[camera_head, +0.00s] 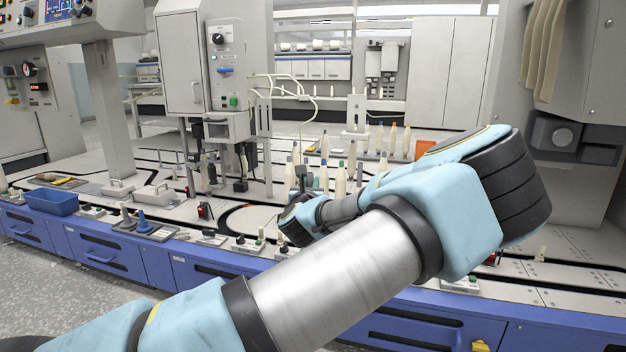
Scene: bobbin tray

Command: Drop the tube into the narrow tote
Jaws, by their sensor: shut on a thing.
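My gripper (296,230) is at the far end of my arm, low over the front part of the workbench. It is small and dark in this view, and its fingertips are hard to make out. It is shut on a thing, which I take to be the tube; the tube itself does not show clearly. A blue tote (52,202) stands on the bench's front edge at the far left, well away from my gripper. I cannot tell for sure whether it is the narrow tote.
Several upright pale bobbins (340,180) stand just behind my gripper. A small tray with cones (142,222) sits at the front left. A grey machine cabinet (205,60) rises behind. My arm hides much of the bench's right half.

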